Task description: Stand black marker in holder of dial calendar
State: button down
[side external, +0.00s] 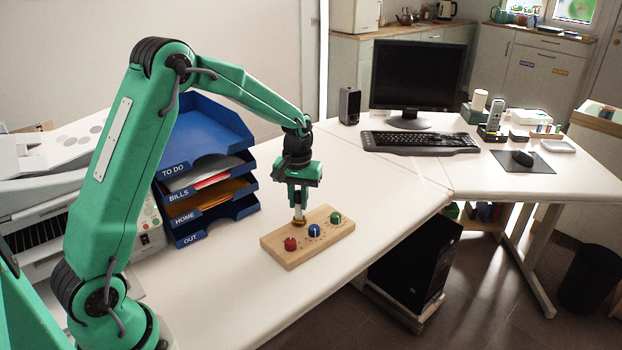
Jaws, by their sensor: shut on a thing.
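The dial calendar (330,238) is a wooden block lying on the white desk. It has a red dial (291,244), a blue dial (314,231) and a green dial (336,218) on top. My gripper (298,204) points straight down over its back left part. It is shut on a slim upright thing, which I take to be the black marker (298,214); only a pale lower part shows clearly. Its lower end meets a small brownish ring, apparently the holder (299,222), on the block. I cannot tell how deep the end sits in it.
A blue stacked letter tray (213,133) stands left of my gripper, with papers in it. A printer (45,215) is at the far left. A keyboard (418,142), monitor (417,75) and speaker (349,105) stand further back. The desk right of the block is clear.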

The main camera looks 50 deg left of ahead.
jog(key=shift+f, duration=1.35)
dwell(1.7)
jog(key=c, duration=0.8)
grip_release()
jog(key=shift+r, duration=0.2)
jog(key=shift+r, duration=3.85)
